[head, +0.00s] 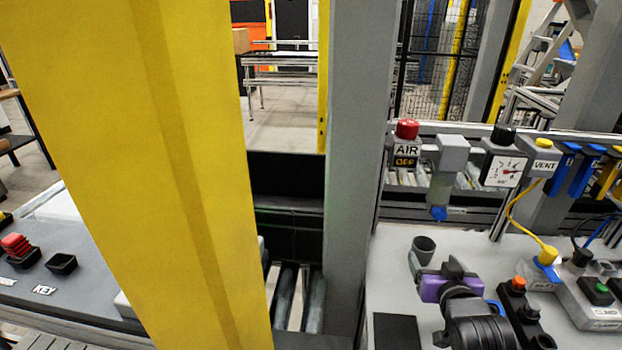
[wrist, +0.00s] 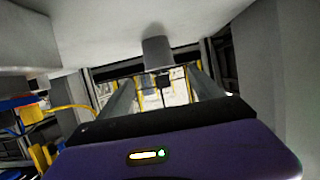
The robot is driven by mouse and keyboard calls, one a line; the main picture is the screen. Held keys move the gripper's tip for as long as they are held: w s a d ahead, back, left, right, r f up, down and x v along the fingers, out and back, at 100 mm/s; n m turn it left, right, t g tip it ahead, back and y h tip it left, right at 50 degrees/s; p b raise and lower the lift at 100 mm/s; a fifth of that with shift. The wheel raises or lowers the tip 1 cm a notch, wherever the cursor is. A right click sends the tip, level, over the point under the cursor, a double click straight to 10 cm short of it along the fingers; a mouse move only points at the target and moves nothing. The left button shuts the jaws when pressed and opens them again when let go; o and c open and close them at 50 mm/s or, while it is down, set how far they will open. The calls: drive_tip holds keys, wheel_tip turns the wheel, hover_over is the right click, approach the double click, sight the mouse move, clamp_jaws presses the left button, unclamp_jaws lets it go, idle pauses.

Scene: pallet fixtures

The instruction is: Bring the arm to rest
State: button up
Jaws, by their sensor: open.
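My gripper (head: 438,271) is over the grey bench top (head: 390,285) in the lower right of the head view, at the end of my dark arm with its purple wrist housing. Its jaws are open, and I see nothing held between them. A grey cup-like holder (head: 424,246) stands just beyond the gripper in the head view. In the wrist view, the purple housing (wrist: 200,150) with a small lit strip fills the bottom. A grey cylinder (wrist: 158,53) shows above it against a pale surface.
A yellow post (head: 140,130) and a grey post (head: 358,150) block much of the head view. An AIR OFF box (head: 406,150), a gauge (head: 503,167) and a VENT box (head: 541,160) line the bench's back. An orange-button box (head: 518,290) is right of my arm.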

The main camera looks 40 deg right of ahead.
drive_tip(key=w+a+r+n+t, duration=0.1)
drive_tip(key=a+r+n+t, duration=0.15)
drive_tip(key=a+r, duration=0.2)
drive_tip(key=s+a+n+t+y, duration=0.3)
drive_tip(key=a+t, duration=0.2)
drive_tip(key=a, duration=1)
drive_tip(key=s+a+f+n+g+y, duration=0.1)
drive_tip(key=s+a+f+n+y, duration=0.1)
drive_tip(key=s+a+y, duration=0.2)
drive_tip(key=s+a+f+n+y, duration=0.2)
drive_tip(key=s+a+y, duration=0.1)
drive_tip(key=s+a, duration=0.6)
drive_tip(key=a, duration=0.2)
drive_tip(key=shift+s+a+f+g+y, duration=0.3)
drive_tip(key=shift+g+y, duration=0.05)
drive_tip(key=shift+y, duration=0.05)
drive_tip(key=shift+n, duration=0.25)
drive_tip(key=shift+c, duration=0.2)
